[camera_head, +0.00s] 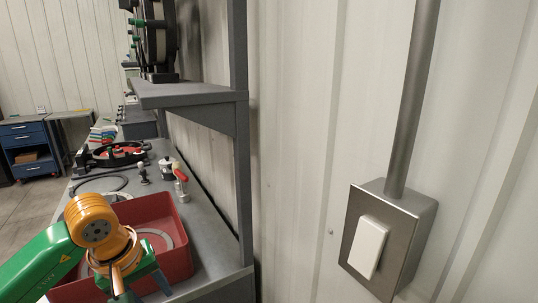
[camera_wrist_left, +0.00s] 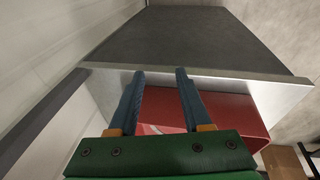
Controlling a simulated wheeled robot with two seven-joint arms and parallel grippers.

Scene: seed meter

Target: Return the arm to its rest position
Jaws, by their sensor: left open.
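My left arm (camera_head: 85,240), green and orange, comes in from the lower left of the head view. Its left gripper (camera_head: 143,290) is low in that view, over or beside the red bin (camera_head: 182,215) on the grey workbench. In the left wrist view the two blue fingers of the gripper (camera_wrist_left: 160,75) are apart with nothing between them. The bench top (camera_wrist_left: 190,40) lies beyond the fingertips, and the red bin (camera_wrist_left: 225,112) shows behind and right of the fingers. How far the fingers are from the bin is unclear. My right gripper is not in view.
A grey shelf (camera_head: 190,94) on an upright post overhangs the bench, carrying a dark round device. A wall with a switch box (camera_head: 385,240) fills the right.

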